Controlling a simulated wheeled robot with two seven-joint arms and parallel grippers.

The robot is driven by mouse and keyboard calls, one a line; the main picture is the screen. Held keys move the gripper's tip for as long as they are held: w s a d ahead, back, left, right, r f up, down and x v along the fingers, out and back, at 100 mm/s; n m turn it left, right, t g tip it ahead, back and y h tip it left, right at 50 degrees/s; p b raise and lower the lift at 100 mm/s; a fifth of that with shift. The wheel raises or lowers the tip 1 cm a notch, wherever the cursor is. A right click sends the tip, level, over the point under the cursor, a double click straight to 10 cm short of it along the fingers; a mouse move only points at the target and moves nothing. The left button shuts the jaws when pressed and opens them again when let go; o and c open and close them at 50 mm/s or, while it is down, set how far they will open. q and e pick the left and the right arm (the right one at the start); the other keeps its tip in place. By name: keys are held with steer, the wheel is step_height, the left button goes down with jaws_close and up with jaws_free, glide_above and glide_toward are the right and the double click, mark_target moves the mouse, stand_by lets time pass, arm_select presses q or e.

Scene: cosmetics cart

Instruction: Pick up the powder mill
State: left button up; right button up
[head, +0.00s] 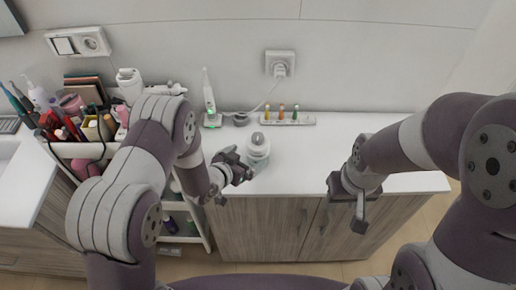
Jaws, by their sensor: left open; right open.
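A small white and grey rounded device (258,148), which looks like the powder mill, stands upright on the white counter near its front edge. My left gripper (240,168) is open just left of and in front of it. The gripper's dark fingers are close to the device's lower left side; I cannot tell whether they touch it. My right gripper (360,212) is open and empty, pointing down in front of the counter's edge, well to the right of the device.
The white counter (320,160) has free room right of the device. Behind it stand an electric toothbrush (209,95) and a white tray (305,121) with small coloured bottles. A cord runs to the wall socket (280,64). A crowded cosmetics cart (90,150) is at left, partly behind my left arm.

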mark_target(258, 150)
arm_select(q)
steer(key=shift+x, duration=0.85)
steer(key=p+x, duration=0.2)
steer(key=x, duration=0.3)
steer(key=shift+w+d, duration=0.15)
steer(key=shift+d, duration=0.1)
steer(key=shift+w+f, duration=0.15)
steer(key=shift+f, duration=0.05)
steer(key=c, duration=0.7)
steer(key=shift+r, duration=0.1)
steer(key=c, duration=0.5)
steer(key=shift+o, duration=0.2)
